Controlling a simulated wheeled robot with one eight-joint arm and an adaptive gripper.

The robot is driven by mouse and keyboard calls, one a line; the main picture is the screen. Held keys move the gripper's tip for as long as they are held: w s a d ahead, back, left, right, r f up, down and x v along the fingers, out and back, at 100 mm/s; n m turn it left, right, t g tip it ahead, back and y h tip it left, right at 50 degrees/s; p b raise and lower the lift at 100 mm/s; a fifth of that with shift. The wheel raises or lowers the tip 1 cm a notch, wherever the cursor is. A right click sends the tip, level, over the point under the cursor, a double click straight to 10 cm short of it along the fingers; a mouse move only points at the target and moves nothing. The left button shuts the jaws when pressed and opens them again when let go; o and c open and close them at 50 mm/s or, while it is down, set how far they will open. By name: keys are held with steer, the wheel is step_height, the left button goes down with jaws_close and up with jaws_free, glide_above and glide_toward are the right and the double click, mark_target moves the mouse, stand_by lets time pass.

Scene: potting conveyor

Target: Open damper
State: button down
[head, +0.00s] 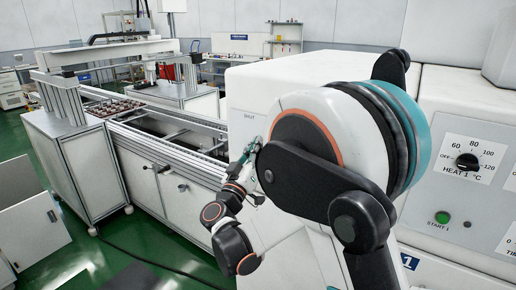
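The white machine housing (285,88) carries a small label (249,116) that reads "SHUT". My arm reaches across the housing from the right and covers much of its front. My gripper (253,149) is at the housing's side face, just below the "SHUT" label. It is small and partly hidden by my own arm links, so I cannot tell whether it is open or shut, or whether it touches anything. No damper handle can be made out clearly; it may be hidden behind my gripper or arm.
A heat dial (468,161) and a green start button (442,218) are on the panel at right. A conveyor (165,122) with cabinets runs along the left. A dark cable (140,256) lies on the green floor, which has free room at lower left.

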step_height(320, 180, up, 5)
steer(key=p, duration=0.3)
steer(key=w+a+f+p+v, duration=0.1)
steer(key=v, duration=0.9)
steer(key=shift+f, duration=0.2)
steer(key=shift+a, duration=0.1)
